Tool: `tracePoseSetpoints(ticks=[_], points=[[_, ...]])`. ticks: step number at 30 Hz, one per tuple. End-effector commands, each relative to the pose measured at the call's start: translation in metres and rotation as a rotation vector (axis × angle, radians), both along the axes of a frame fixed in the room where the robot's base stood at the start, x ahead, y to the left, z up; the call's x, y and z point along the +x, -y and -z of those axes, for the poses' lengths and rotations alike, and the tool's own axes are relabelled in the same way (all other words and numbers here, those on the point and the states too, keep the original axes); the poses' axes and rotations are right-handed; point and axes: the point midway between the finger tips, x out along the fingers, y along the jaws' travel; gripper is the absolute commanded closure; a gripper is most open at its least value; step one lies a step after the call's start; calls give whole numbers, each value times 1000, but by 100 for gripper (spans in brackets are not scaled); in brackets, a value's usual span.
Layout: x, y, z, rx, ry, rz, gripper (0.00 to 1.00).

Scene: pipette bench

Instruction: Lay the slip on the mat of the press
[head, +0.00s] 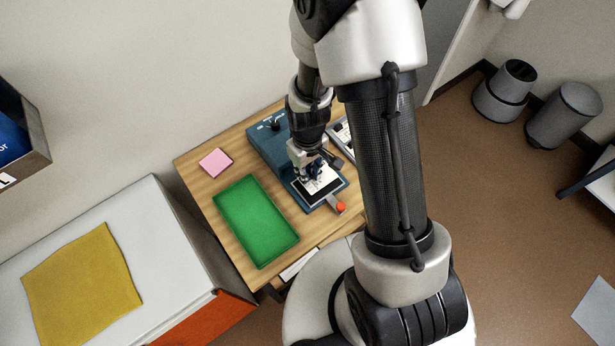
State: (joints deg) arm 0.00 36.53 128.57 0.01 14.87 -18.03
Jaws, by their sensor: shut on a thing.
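The press (267,143) is a blue device on the wooden table, with a dark mat (334,190) in a blue frame at its front and a red-orange knob (341,207) at the near corner. The white slip (318,184) shows just below my gripper and lies over the mat in this view. I cannot tell whether it touches the mat. My gripper (313,172) points down at the slip and is shut on it. The slip's far edge and the fingertips are partly hidden by the gripper itself.
A green tray (255,221) lies left of the press, and a pink pad (215,163) lies at the table's back left. A grey device (343,136) is partly hidden behind my arm. A white cabinet with a yellow cloth (82,284) stands at the left.

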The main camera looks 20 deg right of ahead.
Motion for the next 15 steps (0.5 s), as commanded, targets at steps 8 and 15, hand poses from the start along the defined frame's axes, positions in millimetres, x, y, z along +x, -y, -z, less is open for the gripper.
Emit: tracePoseSetpoints(ticks=[8,15], points=[[0,0,32,0,0,0,94],[0,0,32,0,0,0,94]])
